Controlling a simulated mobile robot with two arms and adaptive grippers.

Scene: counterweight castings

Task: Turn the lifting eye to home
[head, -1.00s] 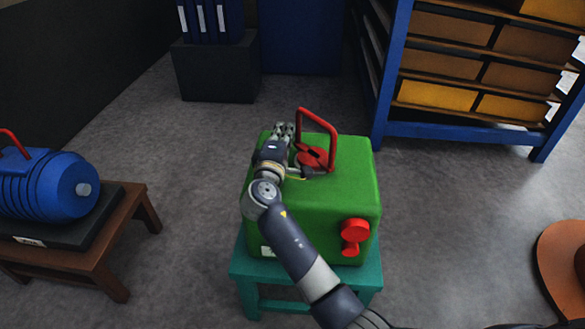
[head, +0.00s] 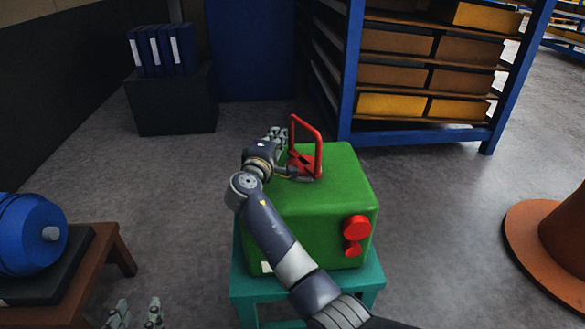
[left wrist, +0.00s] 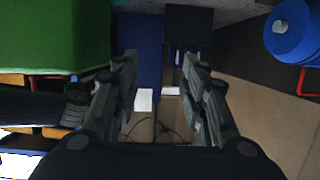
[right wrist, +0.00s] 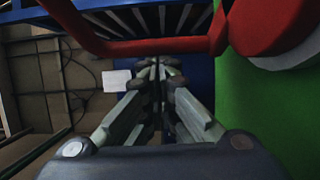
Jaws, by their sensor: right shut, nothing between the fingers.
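The lifting eye (head: 318,150) is an upright red loop on a dark-marked red base, on top of the green casting (head: 310,215). My right gripper (head: 277,134) is beside the eye, on its left. In the right wrist view the right gripper (right wrist: 158,68) is shut with nothing between its fingers. The red loop (right wrist: 160,47) crosses just past its fingertips; I cannot tell whether they touch. My left gripper (head: 137,308) is low at the left, away from the casting. In the left wrist view it is open and empty (left wrist: 160,75).
The casting sits on a teal stand (head: 255,285) and has a red knob (head: 356,227) on its front. A blue casting (head: 30,235) lies on a brown bench (head: 88,265) at left. Blue shelving (head: 420,135) stands behind. An orange-brown object (head: 535,235) is at right.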

